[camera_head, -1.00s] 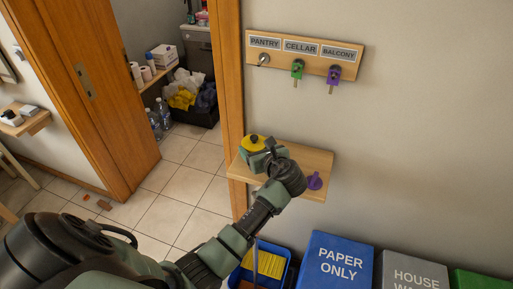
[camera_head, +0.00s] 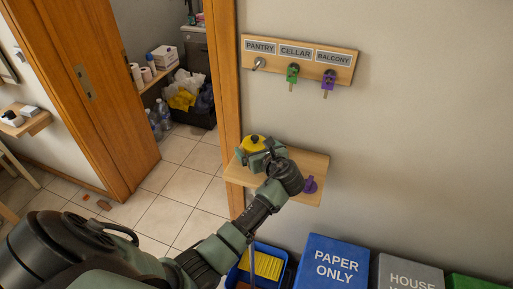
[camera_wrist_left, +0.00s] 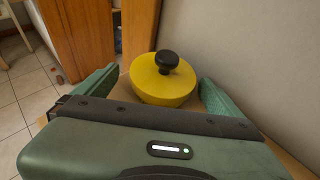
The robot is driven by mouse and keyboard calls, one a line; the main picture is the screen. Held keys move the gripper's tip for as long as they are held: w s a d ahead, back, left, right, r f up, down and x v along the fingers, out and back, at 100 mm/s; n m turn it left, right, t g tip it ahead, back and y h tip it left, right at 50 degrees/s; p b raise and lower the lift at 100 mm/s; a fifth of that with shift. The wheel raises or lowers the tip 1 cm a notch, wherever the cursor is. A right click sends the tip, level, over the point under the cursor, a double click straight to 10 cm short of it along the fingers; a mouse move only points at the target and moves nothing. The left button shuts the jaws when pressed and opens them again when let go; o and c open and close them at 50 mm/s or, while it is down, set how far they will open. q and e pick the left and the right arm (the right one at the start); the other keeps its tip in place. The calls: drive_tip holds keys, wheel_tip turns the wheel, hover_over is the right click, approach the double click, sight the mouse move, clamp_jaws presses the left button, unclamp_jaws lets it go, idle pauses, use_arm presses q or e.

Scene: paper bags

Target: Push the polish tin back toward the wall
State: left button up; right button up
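The polish tin is a round yellow tin with a black knob (camera_head: 251,143). It sits near the left end of a small wooden wall shelf (camera_head: 297,193). My left gripper (camera_head: 256,157) is at the shelf, right by the tin. In the left wrist view the tin (camera_wrist_left: 153,84) lies between the two green fingers of the gripper (camera_wrist_left: 158,92), which are spread wide. A gap shows on each side of the tin. The lower front of the tin is hidden by the gripper body. My right gripper is not in view.
A purple object (camera_head: 310,185) lies at the shelf's right end. Above is a hook board (camera_head: 300,66) with green (camera_head: 292,75) and purple (camera_head: 328,83) hanging items. Below stand a blue paper bin (camera_head: 335,262) and a grey bin (camera_head: 408,274). A door frame (camera_head: 229,100) borders the shelf's left.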

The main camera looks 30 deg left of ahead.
use_arm(q)
drive_tip(key=shift+d, duration=0.15)
drive_tip(key=shift+s+d, duration=0.1)
drive_tip(key=shift+d, duration=0.15)
drive_tip(key=b+v, duration=0.1)
drive_tip(key=v, duration=0.5)
drive_tip(key=shift+s+d+r, duration=0.1)
drive_tip(key=shift+s, duration=0.05)
drive_tip(key=shift+s+d+r, duration=0.15)
drive_tip(key=shift+s+d, duration=0.05)
drive_tip(key=shift+d, duration=0.1)
